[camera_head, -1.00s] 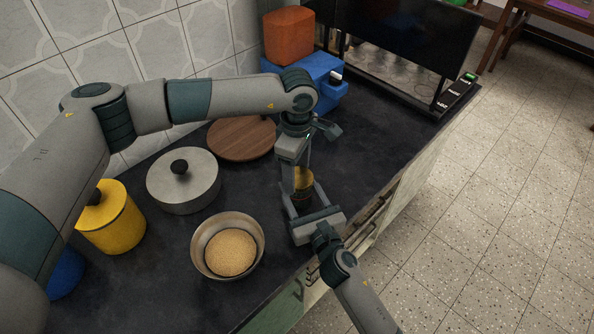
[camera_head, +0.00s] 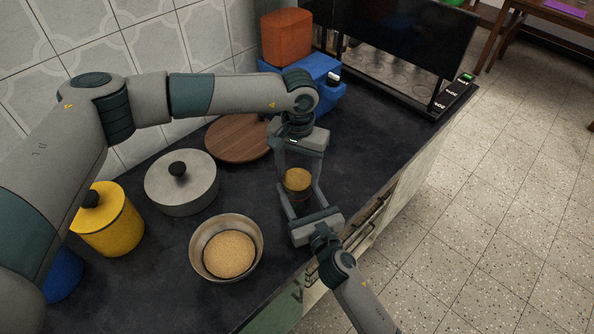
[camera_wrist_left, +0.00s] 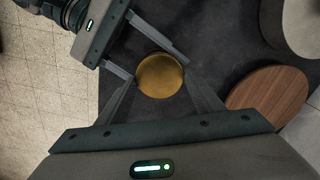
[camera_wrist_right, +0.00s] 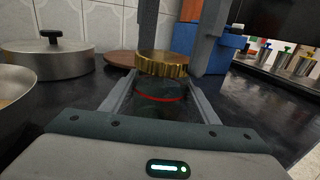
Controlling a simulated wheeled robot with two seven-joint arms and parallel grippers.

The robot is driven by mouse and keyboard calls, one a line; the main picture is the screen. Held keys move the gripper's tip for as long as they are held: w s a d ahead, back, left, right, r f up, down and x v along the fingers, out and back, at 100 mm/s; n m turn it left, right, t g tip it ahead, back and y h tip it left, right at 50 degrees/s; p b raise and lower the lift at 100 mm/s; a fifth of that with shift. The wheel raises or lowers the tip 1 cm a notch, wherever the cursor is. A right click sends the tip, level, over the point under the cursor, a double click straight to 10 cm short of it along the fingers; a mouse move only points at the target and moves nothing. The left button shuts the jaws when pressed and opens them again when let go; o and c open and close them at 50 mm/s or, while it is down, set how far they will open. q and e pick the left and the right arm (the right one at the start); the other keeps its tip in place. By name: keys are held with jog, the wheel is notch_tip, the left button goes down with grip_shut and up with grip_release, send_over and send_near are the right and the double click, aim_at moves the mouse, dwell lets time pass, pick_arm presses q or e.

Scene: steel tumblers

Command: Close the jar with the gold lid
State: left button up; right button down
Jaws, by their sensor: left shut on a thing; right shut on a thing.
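The gold lid (camera_head: 298,180) is a round ribbed disc, level over the jar's mouth; it also shows in the left wrist view (camera_wrist_left: 160,75) and right wrist view (camera_wrist_right: 162,64). My left gripper (camera_head: 297,186) comes down from above, shut on the lid with one finger at each side. The dark glass jar (camera_wrist_right: 160,104), with a red line round it, stands upright under the lid. My right gripper (camera_wrist_right: 158,97) is shut on the jar from the front, low on the counter. I cannot tell whether the lid is fully seated.
A steel bowl of grain (camera_head: 205,262), a lidded steel pot (camera_head: 185,192) and a yellow canister (camera_head: 115,222) stand to the left. A round wooden board (camera_head: 235,140) lies behind. A blue box (camera_head: 318,78) stands at the back. The counter's front edge is close by on the right.

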pick_arm(q)
jog(key=m, duration=0.7)
jog(key=shift+d, duration=0.1)
jog(key=o, duration=1.1)
jog(key=shift+r, duration=2.25)
jog(key=shift+s, duration=0.1)
